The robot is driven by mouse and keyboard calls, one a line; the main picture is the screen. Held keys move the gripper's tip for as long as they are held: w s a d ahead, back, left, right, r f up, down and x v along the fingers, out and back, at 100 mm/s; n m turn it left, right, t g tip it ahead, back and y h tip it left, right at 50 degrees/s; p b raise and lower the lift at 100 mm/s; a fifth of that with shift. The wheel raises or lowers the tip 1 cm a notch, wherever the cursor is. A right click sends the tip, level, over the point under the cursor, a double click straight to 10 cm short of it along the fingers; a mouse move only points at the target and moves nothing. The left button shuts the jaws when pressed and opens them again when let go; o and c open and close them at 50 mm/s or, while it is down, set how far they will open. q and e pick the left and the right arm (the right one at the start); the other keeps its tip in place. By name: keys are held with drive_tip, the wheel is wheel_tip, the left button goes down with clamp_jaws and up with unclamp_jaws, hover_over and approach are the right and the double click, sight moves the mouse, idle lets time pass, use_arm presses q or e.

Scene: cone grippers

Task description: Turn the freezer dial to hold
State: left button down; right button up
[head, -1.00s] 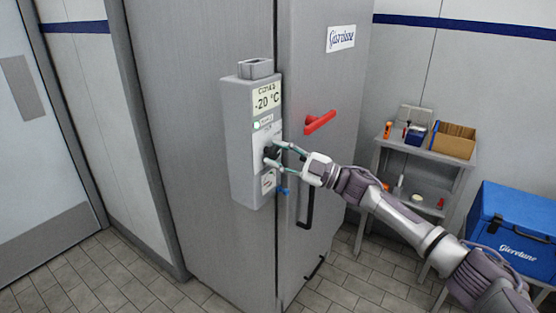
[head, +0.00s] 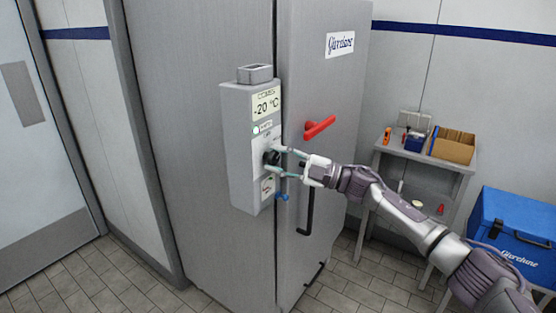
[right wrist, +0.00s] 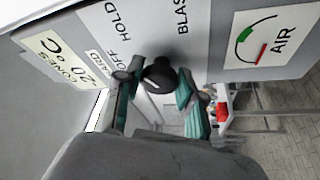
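The freezer dial (head: 271,157) is a black knob on the grey control box (head: 238,150) fixed to the freezer front. In the right wrist view the dial (right wrist: 158,76) carries a short white mark, with the labels OFF, HOLD and BLAST around it. I cannot tell for sure which label the mark faces. My right gripper (head: 275,160) is at the dial, its fingers apart on either side of it. The fingers also show in the right wrist view (right wrist: 155,88), with the knob between their tips; I cannot tell whether they touch it. My left gripper is not in view.
A red handle (head: 319,127) and a black door handle (head: 305,212) are on the freezer to the right. A blue knob (head: 282,197) sits low by the box. A shelf (head: 425,160) with boxes and a blue cooler (head: 510,232) stand right.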

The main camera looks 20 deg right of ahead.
drive_tip(key=o, duration=0.5)
drive_tip(key=shift+c, duration=0.2)
drive_tip(key=v, duration=1.2)
